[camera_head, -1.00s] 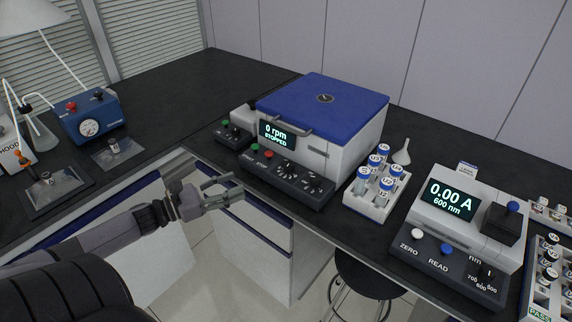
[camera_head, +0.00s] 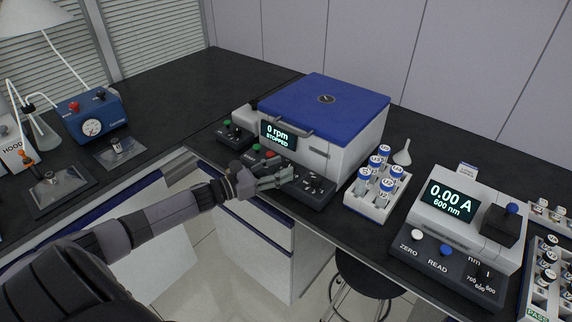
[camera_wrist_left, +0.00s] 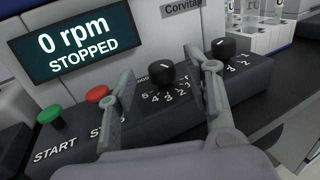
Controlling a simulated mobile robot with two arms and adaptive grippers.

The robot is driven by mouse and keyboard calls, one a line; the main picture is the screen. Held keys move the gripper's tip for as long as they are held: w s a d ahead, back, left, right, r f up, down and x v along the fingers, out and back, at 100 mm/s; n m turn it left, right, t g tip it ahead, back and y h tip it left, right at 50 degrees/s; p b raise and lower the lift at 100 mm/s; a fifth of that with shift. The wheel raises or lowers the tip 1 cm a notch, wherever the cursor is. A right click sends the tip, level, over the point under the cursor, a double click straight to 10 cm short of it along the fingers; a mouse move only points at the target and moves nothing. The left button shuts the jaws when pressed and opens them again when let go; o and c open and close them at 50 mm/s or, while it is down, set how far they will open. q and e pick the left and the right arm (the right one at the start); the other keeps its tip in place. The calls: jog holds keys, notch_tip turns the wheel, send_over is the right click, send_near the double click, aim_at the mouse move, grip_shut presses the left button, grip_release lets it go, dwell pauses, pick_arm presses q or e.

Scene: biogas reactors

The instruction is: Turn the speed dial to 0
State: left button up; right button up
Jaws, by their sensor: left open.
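The centrifuge (camera_head: 345,128) has a blue lid and a display (camera_head: 278,135) reading "0 rpm STOPPED". Its front panel carries two black dials. In the left wrist view, one dial (camera_wrist_left: 161,74) has numbers below it and shows between my fingers, beyond their tips or level with them; I cannot tell if they touch. The second dial (camera_wrist_left: 223,48) is to the right of the right finger. Which is the speed dial is not readable. My left gripper (camera_head: 283,178) is open at the panel's front; it also shows in the left wrist view (camera_wrist_left: 160,82). My right gripper is not in view.
Green START (camera_wrist_left: 50,115) and red (camera_wrist_left: 97,94) buttons are left of the dials. A vial rack (camera_head: 368,208) stands right of the centrifuge. A photometer (camera_head: 470,215) reading 0.00 A is further right. A stool (camera_head: 368,285) stands below the bench edge.

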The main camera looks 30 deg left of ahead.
pick_arm(q)
jog(key=shift+x, duration=1.35)
jog(key=shift+c, duration=0.3)
grip_shut()
